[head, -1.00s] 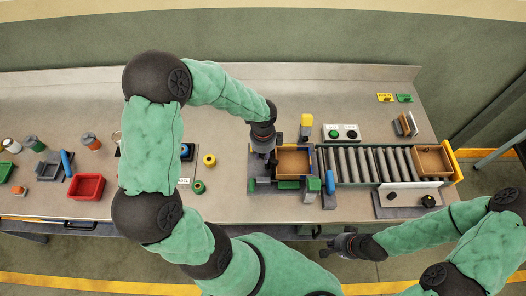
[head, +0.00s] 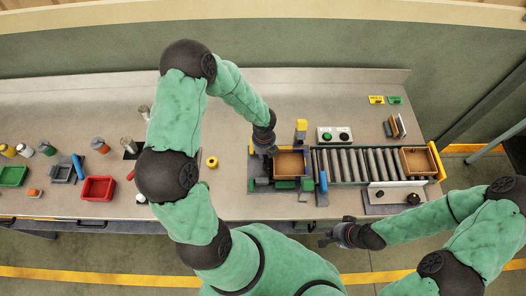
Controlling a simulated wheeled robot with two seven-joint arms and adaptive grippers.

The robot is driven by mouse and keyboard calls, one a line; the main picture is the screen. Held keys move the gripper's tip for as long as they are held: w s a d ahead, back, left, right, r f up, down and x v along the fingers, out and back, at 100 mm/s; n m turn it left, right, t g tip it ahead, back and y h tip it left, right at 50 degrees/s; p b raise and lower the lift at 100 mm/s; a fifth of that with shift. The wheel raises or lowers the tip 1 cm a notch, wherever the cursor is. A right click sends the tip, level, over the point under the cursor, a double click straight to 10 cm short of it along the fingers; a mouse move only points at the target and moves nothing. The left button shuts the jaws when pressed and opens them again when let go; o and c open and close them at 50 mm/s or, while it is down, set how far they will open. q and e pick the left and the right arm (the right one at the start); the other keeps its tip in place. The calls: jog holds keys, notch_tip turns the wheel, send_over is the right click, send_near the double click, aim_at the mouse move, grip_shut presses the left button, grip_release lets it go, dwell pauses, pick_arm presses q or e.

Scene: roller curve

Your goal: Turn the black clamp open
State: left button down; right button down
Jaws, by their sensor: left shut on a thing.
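My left gripper (head: 268,154) reaches down from above at the left edge of the dark fixture, beside a brown wooden tray (head: 290,163). It is shut on a dark part there, apparently the black clamp; the clamp is mostly hidden by the gripper, and its turn angle cannot be told. The tray sits in the fixture, at the left end of the roller conveyor (head: 352,165). My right gripper (head: 337,238) is away from the fixture, in front of the table edge; its jaws are too small to judge.
A yellow block (head: 301,126) stands behind the tray and a blue handle (head: 323,181) at its front right. A button box (head: 334,135) is behind the rollers. A red bin (head: 98,188) and several jars stand at the left.

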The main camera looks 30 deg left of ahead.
aim_at(265, 156)
pick_arm(q)
jog(key=shift+w+m+p, duration=0.15)
jog(key=shift+m+p, duration=0.4)
jog(key=shift+m, duration=0.25)
jog(key=c, duration=1)
grip_release()
notch_tip(265, 156, up, 12)
jog(key=shift+d, duration=0.1)
dwell(0.3)
